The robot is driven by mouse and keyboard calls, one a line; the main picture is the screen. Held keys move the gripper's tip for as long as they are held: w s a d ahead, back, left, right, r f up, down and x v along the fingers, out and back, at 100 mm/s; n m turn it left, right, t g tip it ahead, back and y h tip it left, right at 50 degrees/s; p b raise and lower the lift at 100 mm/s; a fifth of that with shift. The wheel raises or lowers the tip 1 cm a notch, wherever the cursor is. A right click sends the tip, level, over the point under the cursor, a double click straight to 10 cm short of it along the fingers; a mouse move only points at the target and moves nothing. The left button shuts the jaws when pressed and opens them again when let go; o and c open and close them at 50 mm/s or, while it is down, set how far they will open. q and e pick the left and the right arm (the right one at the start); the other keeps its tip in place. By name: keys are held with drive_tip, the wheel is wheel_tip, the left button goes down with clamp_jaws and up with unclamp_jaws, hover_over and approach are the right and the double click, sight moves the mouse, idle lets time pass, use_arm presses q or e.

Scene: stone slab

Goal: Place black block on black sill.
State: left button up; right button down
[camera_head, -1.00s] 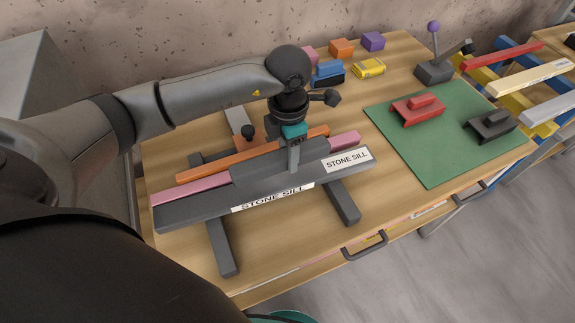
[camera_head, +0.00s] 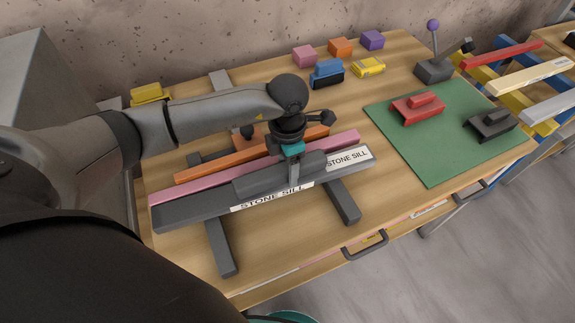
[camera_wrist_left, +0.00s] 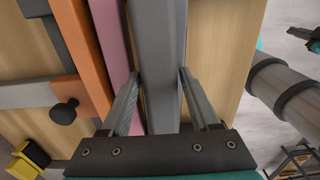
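The black block (camera_head: 262,181), a dark grey bar, sits along the black sill (camera_head: 190,214), the long dark slab labelled "STONE SILL". My left gripper (camera_head: 293,174) points down over the block, with one finger in front of its near face. In the left wrist view the block (camera_wrist_left: 158,60) runs between the two fingers (camera_wrist_left: 158,72), whose tips appear to touch its sides. Whether a small gap lies under the block cannot be told. What seems to be part of my right gripper (camera_wrist_left: 303,36) shows at the wrist view's right edge; its fingers are unclear.
A pink bar (camera_head: 343,139) and an orange bar (camera_head: 205,170) lie behind the sill. Blue (camera_head: 326,74), yellow (camera_head: 368,66) and other coloured blocks stand at the back. A green mat (camera_head: 425,150) holds red (camera_head: 417,108) and black (camera_head: 490,124) handled pieces.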

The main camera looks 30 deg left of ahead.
sight(287, 167)
use_arm(q)
drive_tip(key=shift+o, duration=1)
drive_tip(key=shift+r, duration=0.1)
drive_tip(key=shift+r, duration=0.3)
wheel_tip(287, 167, up, 12)
drive_tip(key=shift+f+p, duration=0.2)
drive_tip(key=shift+p, duration=0.15)
drive_tip(key=shift+s+f, duration=0.1)
